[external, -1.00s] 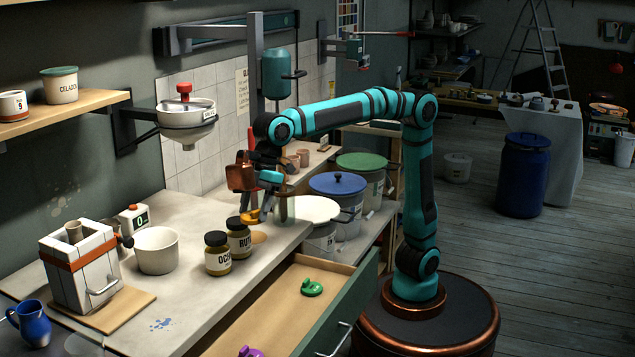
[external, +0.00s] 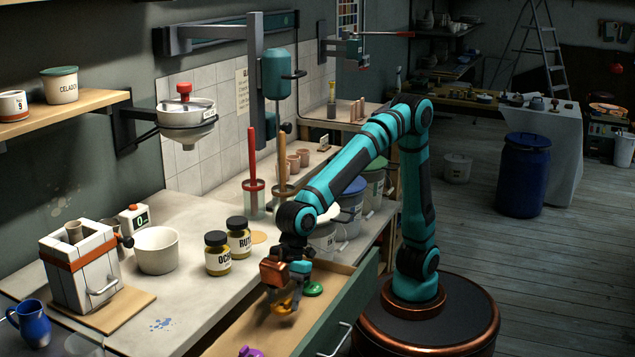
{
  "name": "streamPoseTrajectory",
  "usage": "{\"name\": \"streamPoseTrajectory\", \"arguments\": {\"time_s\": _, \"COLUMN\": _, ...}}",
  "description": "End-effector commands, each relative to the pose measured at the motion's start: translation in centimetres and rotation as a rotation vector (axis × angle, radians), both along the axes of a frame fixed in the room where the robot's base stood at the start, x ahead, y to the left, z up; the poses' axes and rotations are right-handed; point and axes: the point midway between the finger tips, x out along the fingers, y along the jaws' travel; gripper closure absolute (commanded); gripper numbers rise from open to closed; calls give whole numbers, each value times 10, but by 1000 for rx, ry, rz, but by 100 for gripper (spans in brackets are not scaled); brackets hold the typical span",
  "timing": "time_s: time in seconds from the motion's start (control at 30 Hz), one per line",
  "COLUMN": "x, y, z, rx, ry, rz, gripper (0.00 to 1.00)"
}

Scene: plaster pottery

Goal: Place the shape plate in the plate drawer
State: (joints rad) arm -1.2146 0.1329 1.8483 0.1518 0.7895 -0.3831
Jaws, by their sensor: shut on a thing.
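The plate drawer (external: 243,327) is pulled open at the front of the bench, with a tan inside and a green front. My gripper (external: 284,304) is low over the drawer, pointing down. It is shut on a small orange-yellow shape plate (external: 281,308), partly hidden by the fingers. I cannot tell whether the plate touches the drawer floor. A green shape plate (external: 314,289) lies in the drawer just right of my gripper. A purple shape plate (external: 250,352) lies in the drawer at the bottom edge of the view.
Two labelled jars, one marked OCHRE-like (external: 217,254) and one beside it (external: 239,237), stand on the bench left of the drawer. A white bowl (external: 156,250) stands further left. Lidded buckets (external: 347,203) stand behind the drawer. The drawer's left part has bare floor.

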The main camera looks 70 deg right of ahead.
Motion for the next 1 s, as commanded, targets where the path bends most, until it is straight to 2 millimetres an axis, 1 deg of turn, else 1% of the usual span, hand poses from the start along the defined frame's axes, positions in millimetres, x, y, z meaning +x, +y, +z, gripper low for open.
{"name": "streamPoseTrajectory", "arguments": {"time_s": 0.03, "x": 0, "y": 0, "z": -4, "rx": 1, "ry": 0, "rz": 0, "gripper": 71}}
{"name": "streamPoseTrajectory", "arguments": {"time_s": 0.23, "x": 0, "y": 0, "z": -16, "rx": 0, "ry": 0, "rz": 0, "gripper": 71}}
{"name": "streamPoseTrajectory", "arguments": {"time_s": 0.4, "x": 0, "y": 0, "z": -38, "rx": -1, "ry": 2, "rz": -1, "gripper": 71}}
{"name": "streamPoseTrajectory", "arguments": {"time_s": 0.5, "x": 0, "y": 0, "z": -46, "rx": 0, "ry": 1, "rz": -2, "gripper": 71}}
{"name": "streamPoseTrajectory", "arguments": {"time_s": 0.87, "x": 0, "y": 0, "z": -49, "rx": 1, "ry": 0, "rz": -1, "gripper": 71}}
{"name": "streamPoseTrajectory", "arguments": {"time_s": 0.9, "x": 0, "y": 0, "z": -49, "rx": 1, "ry": 0, "rz": -1, "gripper": 37}}
{"name": "streamPoseTrajectory", "arguments": {"time_s": 0.97, "x": 0, "y": 0, "z": -49, "rx": 1, "ry": 0, "rz": -1, "gripper": 25}}
{"name": "streamPoseTrajectory", "arguments": {"time_s": 1.0, "x": 0, "y": 0, "z": -49, "rx": 1, "ry": 0, "rz": -1, "gripper": 22}}
